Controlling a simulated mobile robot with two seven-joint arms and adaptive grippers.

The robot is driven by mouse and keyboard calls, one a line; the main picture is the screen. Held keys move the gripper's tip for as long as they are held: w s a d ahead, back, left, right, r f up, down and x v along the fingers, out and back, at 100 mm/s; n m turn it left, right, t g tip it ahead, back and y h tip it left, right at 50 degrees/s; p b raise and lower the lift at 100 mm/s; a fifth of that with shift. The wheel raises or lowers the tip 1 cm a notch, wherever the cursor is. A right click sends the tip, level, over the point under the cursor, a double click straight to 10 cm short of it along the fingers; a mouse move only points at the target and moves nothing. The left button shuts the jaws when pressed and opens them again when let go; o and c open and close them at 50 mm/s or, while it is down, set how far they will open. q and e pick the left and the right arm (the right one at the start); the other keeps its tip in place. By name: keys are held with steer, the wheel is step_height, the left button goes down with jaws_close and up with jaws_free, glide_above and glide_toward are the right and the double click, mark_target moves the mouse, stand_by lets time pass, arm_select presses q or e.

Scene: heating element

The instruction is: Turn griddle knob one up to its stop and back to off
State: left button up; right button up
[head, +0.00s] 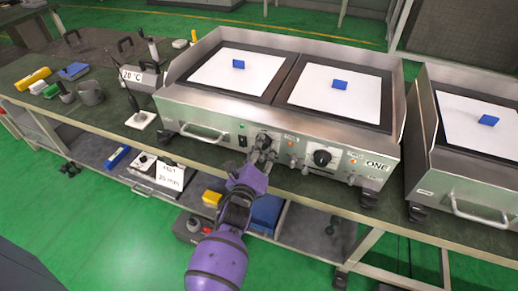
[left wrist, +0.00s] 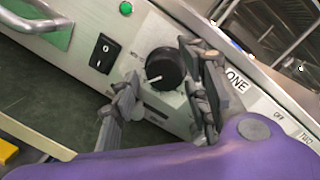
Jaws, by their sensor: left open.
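The griddle (head: 285,125) is a steel unit with two plates, marked ONE at its right front. Knob one (left wrist: 165,68) is black and round on the front panel, with the label ONE beside it in the left wrist view. Its white pointer line points to the lower left. My left gripper (head: 262,160) is at this knob and partly hides it in the head view. In the left wrist view the open fingers (left wrist: 160,74) stand either side of the knob; I cannot tell whether they touch it. My right gripper is not in view.
A rocker switch (left wrist: 102,53) and green lamp (left wrist: 126,8) are left of knob one. A bar handle (head: 204,132) sticks out further left. Another griddle (head: 465,150) stands at right.

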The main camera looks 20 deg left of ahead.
arm_select(q)
steer(key=shift+w, duration=0.3)
steer(key=c, duration=1)
steer(key=shift+s+a, duration=0.1)
